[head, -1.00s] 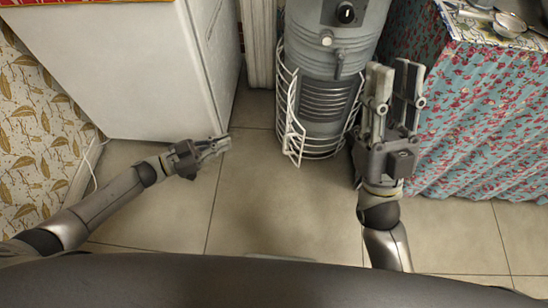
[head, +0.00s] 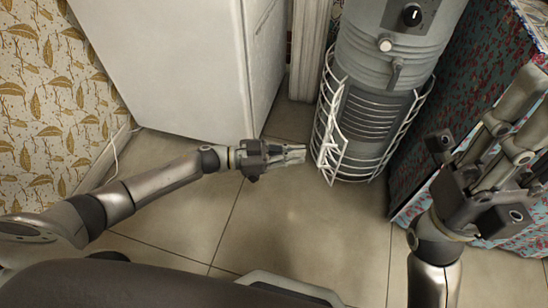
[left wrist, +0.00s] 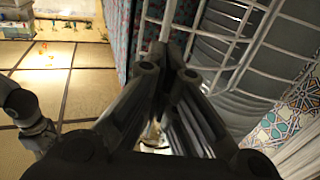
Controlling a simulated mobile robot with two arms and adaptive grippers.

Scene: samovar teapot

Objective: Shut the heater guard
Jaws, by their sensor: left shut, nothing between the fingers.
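The heater (head: 392,62) is a grey upright cylinder with a dark ribbed grille. A white wire guard (head: 355,176) curves around its lower part. A wire panel at the guard's left front (head: 328,150) stands out nearly edge-on, and the grille's front shows bare beside it. My left gripper (head: 303,153) is shut and empty, with its fingertips close to this panel's left side. In the left wrist view white wires (left wrist: 232,40) run just beyond and right of the fingers; contact cannot be told. My right gripper (head: 512,112) is open and empty, right of the heater.
A white cabinet (head: 185,65) stands at the back left. A table with a floral cloth (head: 465,125) stands at the right, close behind my right gripper. The tiled floor (head: 290,220) in front of the heater is clear.

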